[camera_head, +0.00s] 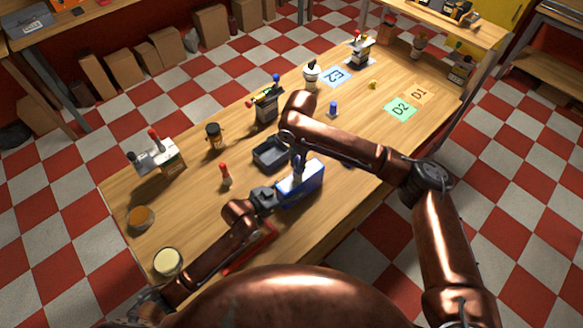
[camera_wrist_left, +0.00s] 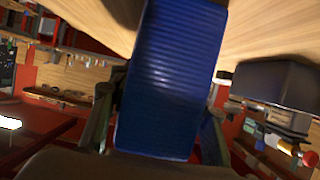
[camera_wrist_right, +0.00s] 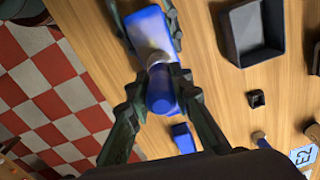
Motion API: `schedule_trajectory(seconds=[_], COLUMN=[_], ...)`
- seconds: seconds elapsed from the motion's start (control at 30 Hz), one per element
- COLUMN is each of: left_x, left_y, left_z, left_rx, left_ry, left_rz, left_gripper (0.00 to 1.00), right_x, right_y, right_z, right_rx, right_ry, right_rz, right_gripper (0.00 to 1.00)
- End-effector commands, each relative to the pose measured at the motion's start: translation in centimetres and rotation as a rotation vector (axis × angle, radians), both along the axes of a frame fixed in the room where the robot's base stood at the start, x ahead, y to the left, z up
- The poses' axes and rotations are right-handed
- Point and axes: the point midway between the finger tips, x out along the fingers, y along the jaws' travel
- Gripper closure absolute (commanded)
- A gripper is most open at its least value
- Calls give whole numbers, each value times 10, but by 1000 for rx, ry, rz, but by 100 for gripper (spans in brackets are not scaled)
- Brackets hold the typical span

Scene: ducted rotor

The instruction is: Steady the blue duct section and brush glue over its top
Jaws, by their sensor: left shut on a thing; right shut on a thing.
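The blue duct section (camera_head: 310,186) stands near the table's front edge; its ribbed side fills the middle of the left wrist view (camera_wrist_left: 170,80). My left gripper (camera_head: 272,196) is shut on it from the left, a finger on each side. My right gripper (camera_wrist_right: 160,98) is above the duct section, shut on a brush with a blue handle (camera_wrist_right: 161,92). The brush points down at the duct section's pale top (camera_wrist_right: 148,22). The bristles are blurred, so I cannot tell whether they touch it. In the head view my right arm partly hides the right gripper.
A dark tray (camera_head: 270,153) lies just behind the duct section. A red-handled tool (camera_head: 225,175), a dark jar (camera_head: 213,136) and two round tubs (camera_head: 167,262) stand to the left. Green and orange marked mats (camera_head: 400,108) lie at the right, with bare wood around them.

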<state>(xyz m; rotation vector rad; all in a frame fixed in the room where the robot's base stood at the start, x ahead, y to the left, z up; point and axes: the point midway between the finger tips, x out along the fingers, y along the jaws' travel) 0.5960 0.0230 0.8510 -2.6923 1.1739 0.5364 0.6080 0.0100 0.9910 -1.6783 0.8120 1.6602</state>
Motion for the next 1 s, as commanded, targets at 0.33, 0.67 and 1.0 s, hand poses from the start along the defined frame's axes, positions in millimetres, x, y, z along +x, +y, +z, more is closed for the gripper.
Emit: schedule_trajectory(seconds=[0.33,0.67,1.0], left_x=[0,0,0], left_y=[0,0,0], left_z=[0,0,1], left_rx=[-1,-1,-1], left_ry=[-1,-1,-1], left_rz=[0,0,0], left_gripper=[85,85,85], right_x=[22,42,62], right_y=[-24,-46,-67], right_z=[-1,-1,-1], right_rx=[-2,-2,-3], right_ry=[0,0,1], right_rz=[-2,-3,-3], right_gripper=[100,100,100])
